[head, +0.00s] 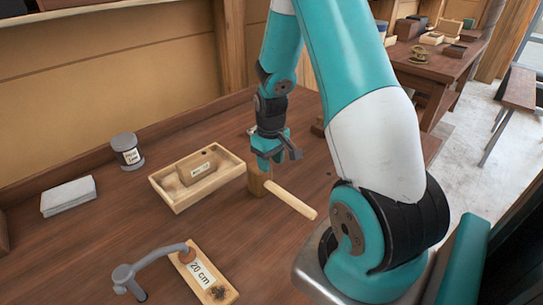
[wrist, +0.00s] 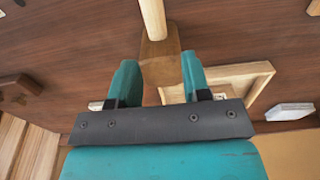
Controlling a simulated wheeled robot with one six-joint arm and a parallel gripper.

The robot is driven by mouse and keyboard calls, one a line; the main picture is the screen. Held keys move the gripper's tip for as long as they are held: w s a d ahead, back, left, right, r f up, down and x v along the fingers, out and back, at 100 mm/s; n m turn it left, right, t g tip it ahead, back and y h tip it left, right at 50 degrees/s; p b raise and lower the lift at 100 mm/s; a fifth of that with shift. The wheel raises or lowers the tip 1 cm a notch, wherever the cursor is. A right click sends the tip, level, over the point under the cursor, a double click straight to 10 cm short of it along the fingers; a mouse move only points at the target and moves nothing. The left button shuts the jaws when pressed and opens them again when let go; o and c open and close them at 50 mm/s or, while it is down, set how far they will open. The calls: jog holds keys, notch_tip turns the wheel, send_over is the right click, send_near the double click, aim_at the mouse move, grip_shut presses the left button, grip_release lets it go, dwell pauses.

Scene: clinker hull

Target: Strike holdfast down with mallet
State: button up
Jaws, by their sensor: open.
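In the wrist view the mallet head (wrist: 160,62) shows between and beyond my two teal fingers. My gripper (head: 264,163) is open, pointing down over the head; it also shows in the wrist view (wrist: 159,72). I cannot tell how far the fingers reach down its sides. The grey holdfast (head: 155,258) stands at the front, its arm reaching over a board (head: 221,292) marked 20 cm.
A shallow wooden tray (head: 170,196) with a labelled block lies just left of the mallet. A labelled grey tin (head: 127,151) and a pale stack (head: 68,196) lie farther left. The bench between tray and holdfast is clear.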

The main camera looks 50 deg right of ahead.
aim_at(273, 184)
jog(key=shift+s+d+f, duration=0.15)
jog(key=shift+d+f, duration=0.2)
jog(key=shift+f, duration=0.2)
notch_tip(273, 184, down, 8)
jog(key=b, duration=0.7)
jog(key=shift+a+f, duration=0.1)
jog(key=shift+f, duration=0.15)
jog(key=shift+c, duration=0.2)
grip_shut()
jog(key=shift+s+f, duration=0.1)
jog(key=shift+s, duration=0.05)
dwell(0.5)
jog(key=shift+r+p, duration=0.4)
jog(key=shift+r, duration=0.35)
